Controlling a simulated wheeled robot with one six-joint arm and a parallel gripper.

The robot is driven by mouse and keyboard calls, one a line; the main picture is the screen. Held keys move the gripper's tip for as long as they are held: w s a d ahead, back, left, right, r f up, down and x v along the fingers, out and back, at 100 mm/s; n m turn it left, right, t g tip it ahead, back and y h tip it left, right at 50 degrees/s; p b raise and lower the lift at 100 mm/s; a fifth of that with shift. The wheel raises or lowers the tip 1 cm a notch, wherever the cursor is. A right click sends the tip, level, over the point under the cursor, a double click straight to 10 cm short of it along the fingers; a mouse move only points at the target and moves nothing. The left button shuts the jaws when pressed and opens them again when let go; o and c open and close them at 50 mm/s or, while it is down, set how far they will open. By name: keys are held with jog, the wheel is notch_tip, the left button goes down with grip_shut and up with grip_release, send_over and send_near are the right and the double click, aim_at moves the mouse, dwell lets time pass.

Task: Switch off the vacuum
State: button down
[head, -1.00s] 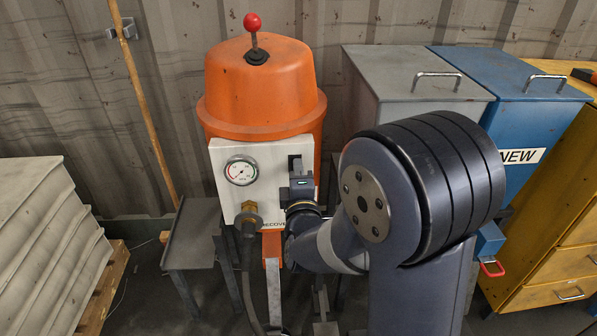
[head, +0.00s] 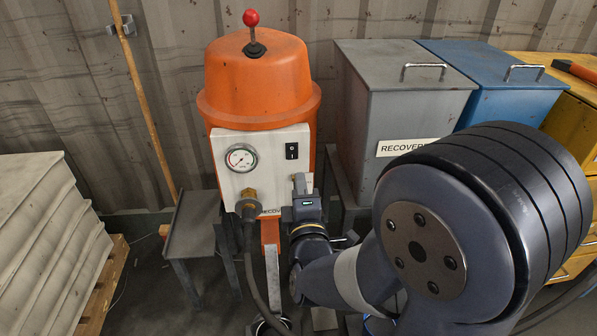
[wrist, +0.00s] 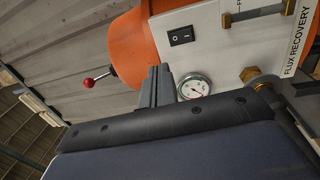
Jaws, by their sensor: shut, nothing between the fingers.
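The vacuum is an orange drum (head: 258,80) with a white front panel (head: 267,142). A black rocker switch (head: 291,151) is on the panel's upper right, right of a round gauge (head: 241,158). The wrist view also shows the switch (wrist: 181,36), with white marks; I cannot tell which side is pressed in. A lever with a red ball (head: 251,18) stands on the drum's lid. My gripper (head: 301,184) is shut and empty, in front of the panel's lower right, below the switch in the head view. Its fingers (wrist: 160,72) appear apart from the switch in the wrist view.
A hose fitting (head: 247,205) with a dark hose is on the panel's lower left. A grey bin (head: 405,105) and a blue bin (head: 505,95) stand right. A small grey table (head: 193,225) stands left. A wooden pole (head: 145,100) leans on the wall.

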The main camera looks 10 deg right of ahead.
jog(key=shift+s+r, duration=0.1)
jog(key=shift+s, duration=0.9)
